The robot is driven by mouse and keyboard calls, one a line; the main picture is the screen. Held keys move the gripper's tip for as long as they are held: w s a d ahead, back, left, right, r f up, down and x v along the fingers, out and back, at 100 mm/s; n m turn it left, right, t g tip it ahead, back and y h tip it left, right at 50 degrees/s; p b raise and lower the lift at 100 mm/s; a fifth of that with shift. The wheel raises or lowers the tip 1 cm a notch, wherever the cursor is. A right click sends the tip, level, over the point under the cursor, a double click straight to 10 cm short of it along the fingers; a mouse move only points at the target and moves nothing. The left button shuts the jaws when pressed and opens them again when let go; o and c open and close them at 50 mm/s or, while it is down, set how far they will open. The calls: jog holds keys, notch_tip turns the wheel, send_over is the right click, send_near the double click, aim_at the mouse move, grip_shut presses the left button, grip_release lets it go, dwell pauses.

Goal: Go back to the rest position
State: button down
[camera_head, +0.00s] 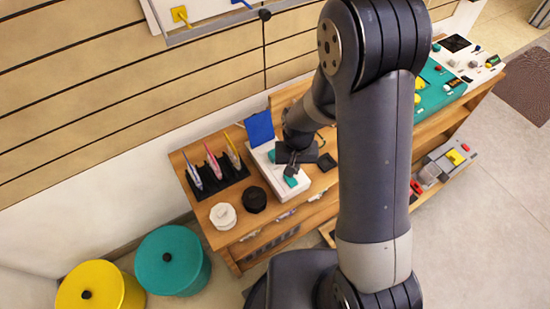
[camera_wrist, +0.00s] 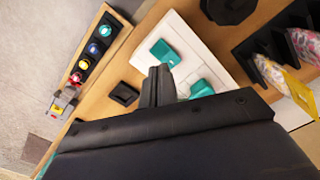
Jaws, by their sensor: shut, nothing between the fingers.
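My gripper (camera_head: 291,170) is low over the wooden bench, above a white board (camera_head: 264,165) with teal blocks. In the wrist view the gripper (camera_wrist: 158,72) has its two fingers together with nothing between them. A teal block (camera_wrist: 165,53) sits beyond the fingertips on the white board (camera_wrist: 188,42), and another teal block (camera_wrist: 201,89) is to their right. I cannot tell whether the fingers touch the board. My arm hides part of the bench in the head view.
A black rack (camera_head: 218,178) with colored packets, a white round piece (camera_head: 223,216) and a black round piece (camera_head: 254,199) stand left of the board. A blue panel (camera_head: 259,128) stands behind it. Teal (camera_head: 172,260) and yellow (camera_head: 100,289) bins stand on the floor.

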aim_at(293, 183)
jog(key=shift+r, duration=0.45)
jog(key=shift+f, duration=0.1)
notch_tip(293, 183, down, 7)
jog(key=b, duration=0.4)
jog(key=shift+b, duration=0.4)
jog(key=shift+r, duration=0.2)
